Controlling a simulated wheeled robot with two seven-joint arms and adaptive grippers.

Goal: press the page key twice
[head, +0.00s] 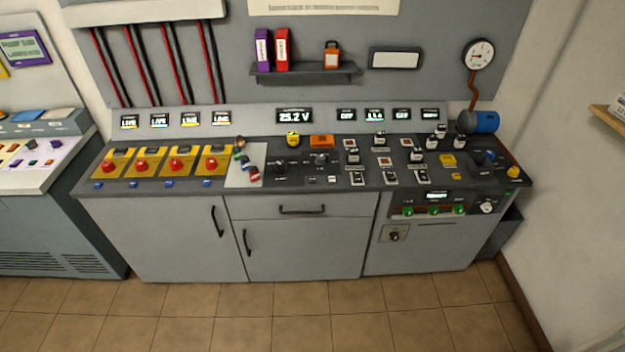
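The control console (300,206) stands against the back wall in the head view, with a dark sloping top full of controls. A voltage display (294,116) on its upright panel reads about 25.2 V. Two small keys, a left one (312,180) and a right one (332,180), sit near the front edge of the top, below a black knob (319,158). Their labels are too small to read, so I cannot tell which control is the page key. Neither of my grippers is in view.
Several red knobs on yellow plates (144,163) fill the console's left part. Rocker switches (357,178) and a small lower panel (435,205) are at the right. The tiled floor (300,320) in front is clear.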

